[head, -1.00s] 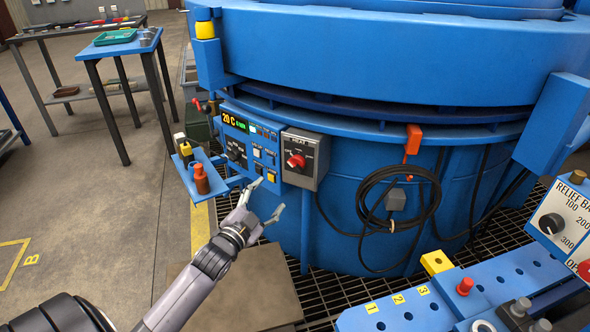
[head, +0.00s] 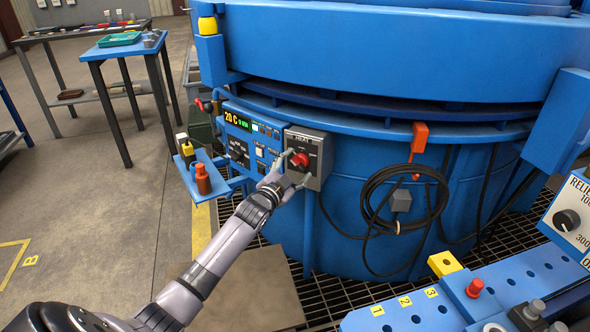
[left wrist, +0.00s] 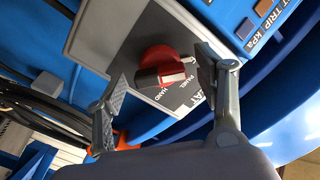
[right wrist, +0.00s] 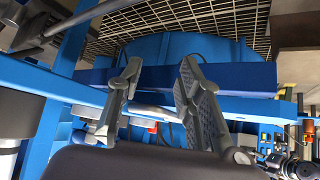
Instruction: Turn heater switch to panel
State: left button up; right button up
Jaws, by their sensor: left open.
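The heater switch is a red round knob (head: 301,159) on a grey box marked HEAT (head: 316,150), fixed to the furnace's blue side. In the left wrist view the knob (left wrist: 160,62) has a white pointer bar, with the words PANEL and HAND beside it; I cannot tell its exact setting. My left gripper (head: 298,168) is open, its two fingers on either side of the knob. In the left wrist view the fingers (left wrist: 160,78) stand apart; contact with the knob is not clear. My right gripper (right wrist: 160,75) shows only in the right wrist view, open and empty.
A control panel (head: 250,143) with a 20 C display is left of the box. A coiled black cable (head: 372,205) hangs to the right. A blue numbered rack (head: 410,318) stands at front right.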

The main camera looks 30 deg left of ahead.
pick_arm(q)
jog(key=shift+c, duration=0.3)
jog(key=c, duration=1.1)
